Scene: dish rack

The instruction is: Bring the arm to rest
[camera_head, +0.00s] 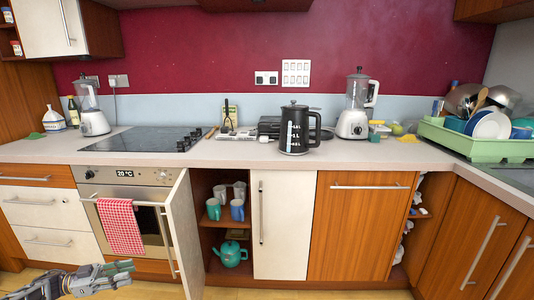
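My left gripper (128,273) is at the bottom left, low in front of the oven (132,215) and the floor. Its arm comes in from the lower left edge. It is small and seen from the side, and I cannot tell whether its fingers are apart. I see nothing held in it. It appears clear of the red checked towel (121,226) on the oven handle. My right gripper is not in view.
A white cupboard door (182,240) stands open beside my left gripper. The open shelves hold several mugs (237,209) and a teal teapot (231,254). A black kettle (294,130) and a green dish rack (478,141) stand on the counter (235,153).

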